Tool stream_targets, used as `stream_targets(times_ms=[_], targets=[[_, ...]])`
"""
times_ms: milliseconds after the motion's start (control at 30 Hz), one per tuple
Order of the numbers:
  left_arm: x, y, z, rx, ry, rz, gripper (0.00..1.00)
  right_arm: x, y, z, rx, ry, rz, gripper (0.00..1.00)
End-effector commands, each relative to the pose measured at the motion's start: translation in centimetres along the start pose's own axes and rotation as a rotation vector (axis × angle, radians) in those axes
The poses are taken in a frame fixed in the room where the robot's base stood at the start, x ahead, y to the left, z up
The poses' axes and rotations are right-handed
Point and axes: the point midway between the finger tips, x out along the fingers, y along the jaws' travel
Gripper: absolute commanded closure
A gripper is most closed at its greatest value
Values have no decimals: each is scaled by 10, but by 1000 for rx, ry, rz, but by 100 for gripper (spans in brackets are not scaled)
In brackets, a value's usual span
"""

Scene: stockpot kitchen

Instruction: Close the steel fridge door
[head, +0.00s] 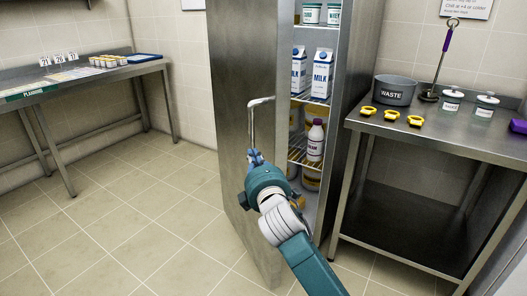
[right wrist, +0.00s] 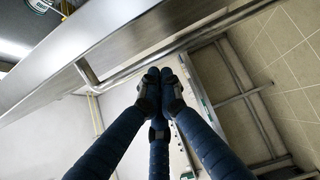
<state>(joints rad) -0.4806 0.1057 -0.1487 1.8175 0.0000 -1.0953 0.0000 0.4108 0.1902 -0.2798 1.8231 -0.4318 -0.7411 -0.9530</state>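The steel fridge door (head: 235,110) stands partly open, its outer face toward the left of the head view. The fridge inside shows to the right of its edge. A bar handle (head: 252,122) is on the door near that edge; it also crosses the right wrist view (right wrist: 215,35). My right gripper (head: 254,156) is at the handle's lower end. In the right wrist view its dark blue fingers (right wrist: 160,80) come together at the tips, close to the bar. Whether they touch the bar is unclear. My left gripper is out of view.
Milk cartons (head: 321,75) and a bottle (head: 316,140) stand on the fridge shelves. A steel table (head: 440,125) with a waste pot (head: 395,90) stands close to the right of the fridge. Another table (head: 85,72) is far left. The tiled floor (head: 130,230) left of the door is clear.

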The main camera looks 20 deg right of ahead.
Motion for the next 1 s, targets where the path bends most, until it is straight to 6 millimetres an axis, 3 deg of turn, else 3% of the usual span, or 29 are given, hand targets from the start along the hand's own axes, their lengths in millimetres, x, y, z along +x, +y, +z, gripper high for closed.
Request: stream_targets(times_ms=[100,167,433,1000], targets=[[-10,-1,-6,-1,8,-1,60,26,-1,0,2,0,1,100],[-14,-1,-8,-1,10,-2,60,34,-2,6,0,-3,-1,100],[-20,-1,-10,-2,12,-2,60,39,-1,36,0,0,-1,100],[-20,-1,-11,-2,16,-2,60,41,0,48,0,-1,-1,100]])
